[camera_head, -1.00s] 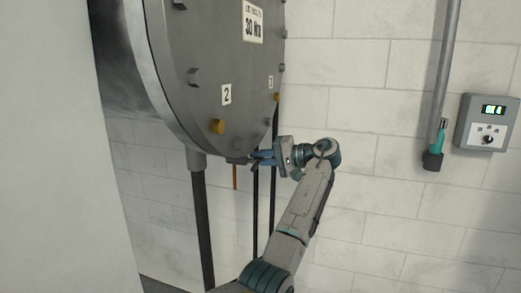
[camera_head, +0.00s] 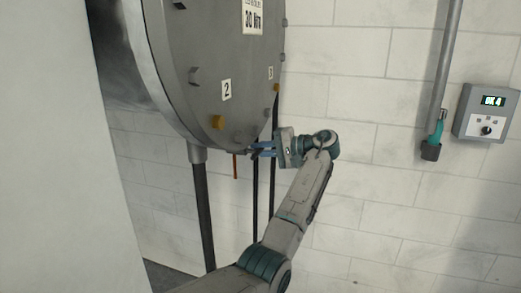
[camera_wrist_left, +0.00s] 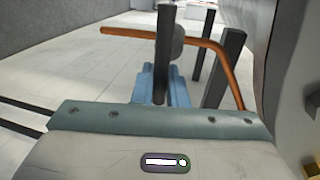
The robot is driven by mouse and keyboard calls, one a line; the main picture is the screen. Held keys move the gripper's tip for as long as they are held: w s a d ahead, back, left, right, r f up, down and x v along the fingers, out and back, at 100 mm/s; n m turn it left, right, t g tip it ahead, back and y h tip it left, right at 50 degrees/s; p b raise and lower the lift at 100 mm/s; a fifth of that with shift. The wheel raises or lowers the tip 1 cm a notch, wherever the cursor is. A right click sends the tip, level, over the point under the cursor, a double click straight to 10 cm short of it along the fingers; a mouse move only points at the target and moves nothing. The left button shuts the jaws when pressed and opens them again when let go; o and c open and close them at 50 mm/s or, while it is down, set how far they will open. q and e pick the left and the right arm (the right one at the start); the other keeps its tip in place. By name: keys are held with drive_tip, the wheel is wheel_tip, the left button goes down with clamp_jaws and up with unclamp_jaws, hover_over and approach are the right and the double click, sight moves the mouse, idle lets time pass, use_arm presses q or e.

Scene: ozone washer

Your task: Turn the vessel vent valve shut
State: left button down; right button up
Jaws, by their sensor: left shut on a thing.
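The grey round vessel (camera_head: 205,75) hangs at the left centre of the head view, with number plates 2 and 3 on its face. My left gripper (camera_head: 262,150) is at the vessel's lower right edge. In the left wrist view its blue fingers (camera_wrist_left: 161,88) are shut on a dark grey upright bar, which looks like the vent valve handle (camera_wrist_left: 164,35). A rounded grey part (camera_wrist_left: 178,42) sits just behind the bar. The gripper mostly hides the valve in the head view, so its angle is unclear there. My right gripper is not in view.
A thin orange pipe (camera_wrist_left: 135,33) bends behind the handle, and dark posts (camera_wrist_left: 226,65) stand to its right. A wall pipe with a teal handle (camera_head: 437,128) and a control box (camera_head: 487,112) are at the right. The wall between is clear.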

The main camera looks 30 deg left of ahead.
use_arm(q)
drive_tip(key=c, duration=1.5)
unclamp_jaws()
drive_tip(key=shift+c, duration=0.2)
drive_tip(key=b+v, duration=0.3)
drive_tip(key=v, duration=0.7)
drive_tip(key=shift+d, duration=0.4)
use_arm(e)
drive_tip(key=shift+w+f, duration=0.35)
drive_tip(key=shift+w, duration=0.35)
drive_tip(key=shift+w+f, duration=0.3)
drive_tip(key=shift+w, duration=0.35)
use_arm(q)
drive_tip(key=shift+w, duration=0.1)
